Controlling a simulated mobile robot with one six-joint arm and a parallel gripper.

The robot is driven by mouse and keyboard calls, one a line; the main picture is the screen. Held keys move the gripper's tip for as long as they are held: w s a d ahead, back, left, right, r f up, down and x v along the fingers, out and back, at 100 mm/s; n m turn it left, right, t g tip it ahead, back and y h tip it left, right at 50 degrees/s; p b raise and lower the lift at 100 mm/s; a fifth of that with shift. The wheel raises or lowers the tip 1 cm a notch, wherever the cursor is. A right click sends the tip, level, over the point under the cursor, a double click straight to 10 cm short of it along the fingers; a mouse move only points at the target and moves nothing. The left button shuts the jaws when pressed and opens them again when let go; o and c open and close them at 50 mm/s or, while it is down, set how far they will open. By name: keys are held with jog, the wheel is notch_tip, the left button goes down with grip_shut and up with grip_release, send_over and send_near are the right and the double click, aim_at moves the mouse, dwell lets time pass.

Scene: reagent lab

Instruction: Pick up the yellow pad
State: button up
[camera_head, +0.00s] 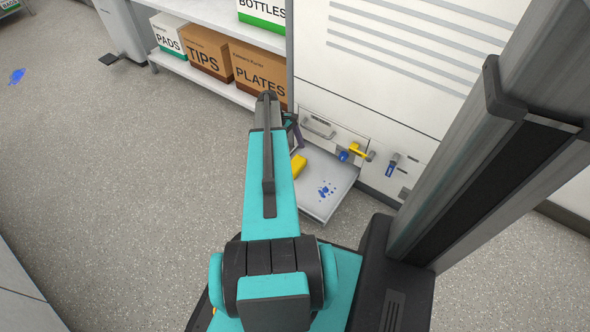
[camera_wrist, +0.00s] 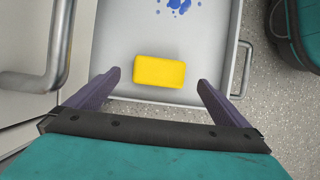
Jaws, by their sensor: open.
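The yellow pad (camera_head: 299,166) lies in a shallow light-grey tray (camera_head: 335,172) low in front of the white cabinet. In the wrist view the pad (camera_wrist: 159,71) is a yellow block lying nearly level across the picture, with bare tray around it. My gripper (camera_wrist: 157,82) is open, with one finger to the left of the pad and one to the right. The fingertips sit near the pad's lower edge in the picture. I cannot tell how far above the pad they are. In the head view my arm hides most of the gripper.
Blue spots (camera_head: 326,191) mark the tray. Above it the white cabinet (camera_head: 390,70) has a handle (camera_head: 318,128), a yellow-handled valve (camera_head: 357,151) and a blue-handled valve (camera_head: 391,168). A shelf at the back holds boxes, including a PLATES box (camera_head: 258,76). The floor at left is mostly clear.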

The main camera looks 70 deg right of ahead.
aim_at(295, 163)
jog(key=shift+s+f, duration=0.25)
jog(key=shift+f, duration=0.4)
jog(key=shift+b+x, duration=1.75)
jog(key=shift+x, duration=0.85)
jog(key=c, duration=1.1)
jog(key=shift+r, duration=0.15)
